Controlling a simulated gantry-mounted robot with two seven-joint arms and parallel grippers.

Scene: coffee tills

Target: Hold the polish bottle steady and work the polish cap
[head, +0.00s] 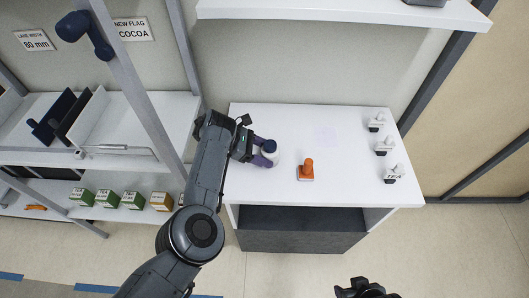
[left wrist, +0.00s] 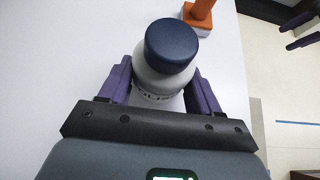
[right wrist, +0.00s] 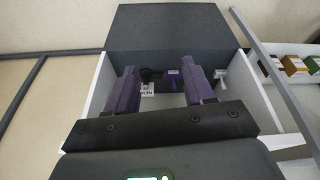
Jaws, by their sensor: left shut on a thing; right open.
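The polish bottle (head: 268,157) is white with a dark blue cap (head: 269,146). It stands upright on the white counter, left of the middle. My left gripper (head: 263,152) is shut on its body from the left. In the left wrist view the purple fingers sit on either side of the bottle (left wrist: 160,80), below the cap (left wrist: 171,42), and the cap is on the bottle. My right gripper (right wrist: 162,85) is open and empty, in front of the counter and well apart from the bottle. Only part of it (head: 366,289) shows at the head view's bottom edge.
An orange-handled tool (head: 307,168) stands on the counter (head: 335,190), right of the bottle. Several small white items, such as this one (head: 384,146), line the counter's right side. Tea boxes (head: 107,199) stand on the lower left shelf. The counter's middle back is clear.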

